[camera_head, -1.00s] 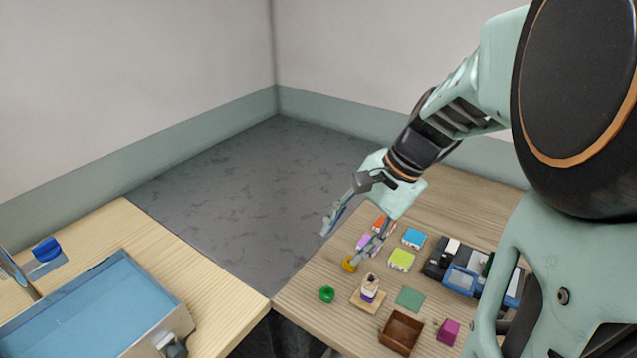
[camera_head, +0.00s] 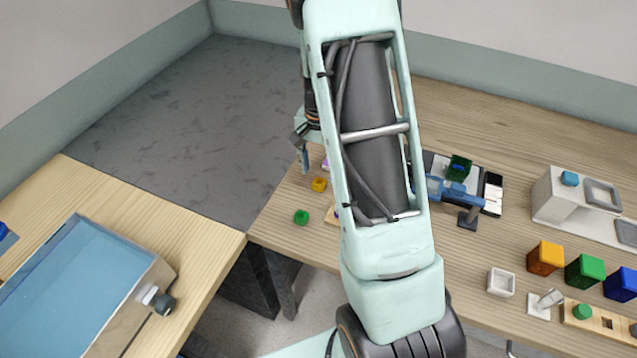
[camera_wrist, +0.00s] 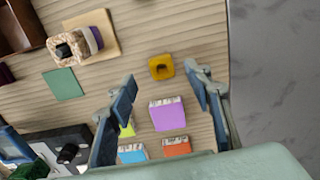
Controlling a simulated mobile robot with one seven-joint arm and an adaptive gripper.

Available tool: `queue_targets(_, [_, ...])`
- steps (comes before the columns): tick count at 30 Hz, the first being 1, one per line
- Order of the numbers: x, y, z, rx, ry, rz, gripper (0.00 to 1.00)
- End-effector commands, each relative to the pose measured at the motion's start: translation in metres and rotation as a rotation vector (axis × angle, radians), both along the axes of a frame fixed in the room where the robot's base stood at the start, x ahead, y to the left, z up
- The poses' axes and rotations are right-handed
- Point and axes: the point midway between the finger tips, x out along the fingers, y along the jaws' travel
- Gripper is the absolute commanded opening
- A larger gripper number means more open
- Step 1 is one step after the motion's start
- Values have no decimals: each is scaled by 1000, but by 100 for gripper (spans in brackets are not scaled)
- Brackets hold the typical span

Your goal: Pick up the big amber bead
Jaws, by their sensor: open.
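The amber bead (camera_head: 319,184) is a yellow-orange piece lying on the wooden table near its left edge. In the wrist view the amber bead (camera_wrist: 161,67) looks square with a dark hole. My gripper (camera_wrist: 161,82) is open and empty, and the bead appears just beyond and between its fingertips, with no contact visible. In the head view my gripper (camera_head: 303,158) is partly hidden by my arm and shows just behind the bead.
Bare tabletop surrounds the amber bead.

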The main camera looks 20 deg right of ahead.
Motion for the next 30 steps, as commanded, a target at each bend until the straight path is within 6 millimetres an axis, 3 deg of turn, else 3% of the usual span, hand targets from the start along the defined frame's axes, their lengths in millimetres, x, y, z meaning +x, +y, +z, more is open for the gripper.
queue_targets(12, [3,-3,-45,1,2,0,46])
queue_targets(22, [4,-3,-52,1,-1,0,46])
queue_targets(30, [4,-3,-51,1,-1,0,17])
